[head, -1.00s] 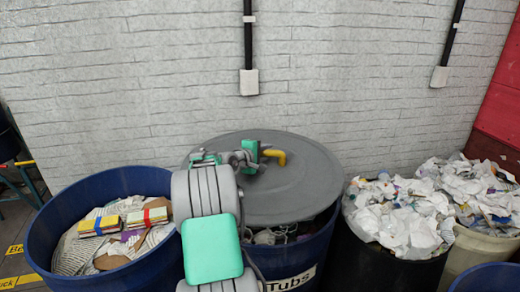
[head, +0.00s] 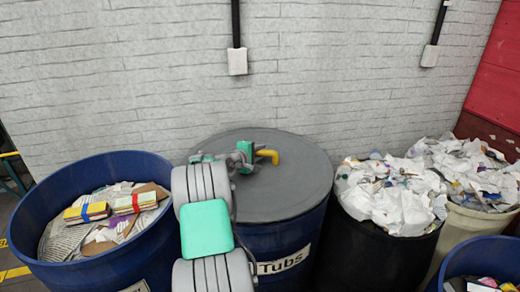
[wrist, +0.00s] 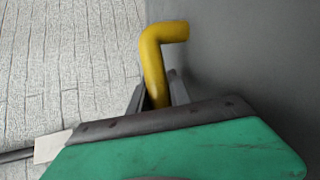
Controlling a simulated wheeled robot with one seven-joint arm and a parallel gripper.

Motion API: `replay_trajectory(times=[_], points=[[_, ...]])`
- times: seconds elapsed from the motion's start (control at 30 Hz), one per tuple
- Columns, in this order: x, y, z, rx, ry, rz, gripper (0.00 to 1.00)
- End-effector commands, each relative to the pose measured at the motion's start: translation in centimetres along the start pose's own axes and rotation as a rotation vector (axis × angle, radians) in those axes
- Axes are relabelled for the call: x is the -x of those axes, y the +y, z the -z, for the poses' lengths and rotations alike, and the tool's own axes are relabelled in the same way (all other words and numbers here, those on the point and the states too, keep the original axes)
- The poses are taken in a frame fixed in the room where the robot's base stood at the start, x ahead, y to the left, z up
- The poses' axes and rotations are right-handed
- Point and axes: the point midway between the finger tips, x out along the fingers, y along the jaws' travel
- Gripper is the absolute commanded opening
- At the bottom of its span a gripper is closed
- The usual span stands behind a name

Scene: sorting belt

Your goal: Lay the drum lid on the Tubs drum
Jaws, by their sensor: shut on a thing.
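The grey drum lid (head: 290,190) lies over the mouth of the blue Tubs drum (head: 300,235) in the head view, its rim looking level with the drum's rim. The lid covers the opening, and no contents show. My gripper (head: 256,155) is above the lid, shut on its yellow bent handle (head: 268,155). In the wrist view the yellow handle (wrist: 160,65) stands between my fingers (wrist: 158,98), with the grey lid (wrist: 240,60) beside it. My arm hides the left front of the lid and drum.
A blue drum of paper and bundled cards (head: 60,235) stands at left. A black drum (head: 370,260) heaped with white paper stands close at right, with a cream bin (head: 465,232) beyond. A brick wall (head: 130,80) is behind.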

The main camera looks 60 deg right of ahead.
Motion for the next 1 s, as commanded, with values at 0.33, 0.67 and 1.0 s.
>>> replay_trajectory(times=[0.33,0.67,1.0], points=[[-0.12,0.04,0.09,-0.006,0.000,-0.010,0.00],[-0.22,-0.30,0.15,-0.006,0.000,-0.009,0.00],[-0.31,-0.59,0.20,-0.006,0.000,-0.009,0.31]])
